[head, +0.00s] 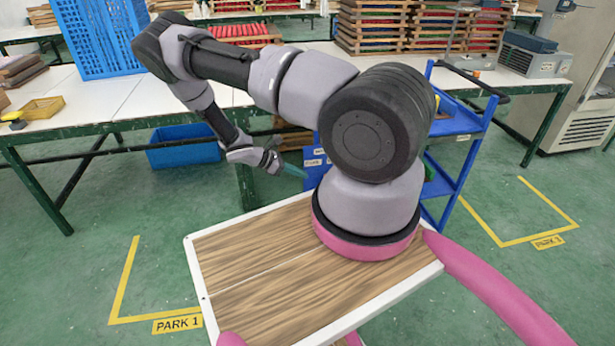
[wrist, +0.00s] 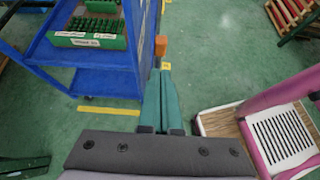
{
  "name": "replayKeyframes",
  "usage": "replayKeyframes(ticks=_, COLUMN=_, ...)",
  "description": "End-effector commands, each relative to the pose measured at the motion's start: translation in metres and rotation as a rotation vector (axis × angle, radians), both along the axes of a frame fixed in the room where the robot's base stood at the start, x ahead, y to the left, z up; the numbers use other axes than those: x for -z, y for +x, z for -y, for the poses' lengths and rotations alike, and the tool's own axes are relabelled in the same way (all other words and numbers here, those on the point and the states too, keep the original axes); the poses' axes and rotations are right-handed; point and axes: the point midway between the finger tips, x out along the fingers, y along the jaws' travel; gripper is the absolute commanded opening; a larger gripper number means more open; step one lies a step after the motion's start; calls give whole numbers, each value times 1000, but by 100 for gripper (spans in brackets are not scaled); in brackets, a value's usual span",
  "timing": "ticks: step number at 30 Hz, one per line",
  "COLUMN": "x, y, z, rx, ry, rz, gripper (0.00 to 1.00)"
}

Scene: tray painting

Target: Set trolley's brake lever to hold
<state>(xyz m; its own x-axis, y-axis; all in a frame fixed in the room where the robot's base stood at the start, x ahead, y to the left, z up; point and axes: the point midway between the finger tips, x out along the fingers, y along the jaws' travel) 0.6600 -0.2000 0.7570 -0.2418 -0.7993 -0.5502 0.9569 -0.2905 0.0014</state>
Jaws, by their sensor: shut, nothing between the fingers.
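The blue trolley (head: 462,122) stands beyond my arm in the head view, partly hidden by it. In the wrist view the trolley (wrist: 95,68) fills the upper left. A small orange piece (wrist: 161,46), which looks like the brake lever, sticks out at its right corner post. A small yellow mark (wrist: 166,66) lies just below it. My gripper (wrist: 164,72) has its teal fingers together and empty, with the tips just below the orange piece in the picture; I cannot tell whether they touch. In the head view my gripper (head: 298,171) is beside the trolley's left side; the lever is hidden there.
A green box (wrist: 90,40) of small parts sits on the trolley. White tables (head: 185,100) with a blue crate (head: 100,40) and wooden racks stand behind. A blue bin (head: 183,155) is under one table. Yellow floor lines (head: 122,280) mark parking bays on open floor.

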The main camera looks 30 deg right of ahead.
Motion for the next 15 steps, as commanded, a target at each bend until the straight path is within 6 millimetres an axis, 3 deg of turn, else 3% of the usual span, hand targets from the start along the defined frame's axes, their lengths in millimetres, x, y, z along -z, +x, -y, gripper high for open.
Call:
replayKeyframes(ticks=6, x=-35, y=9, z=-30, rx=-1, ry=3, rz=1, gripper=0)
replayKeyframes(ticks=15, x=-54, y=13, z=-46, rx=-27, ry=20, rz=-44, gripper=0)
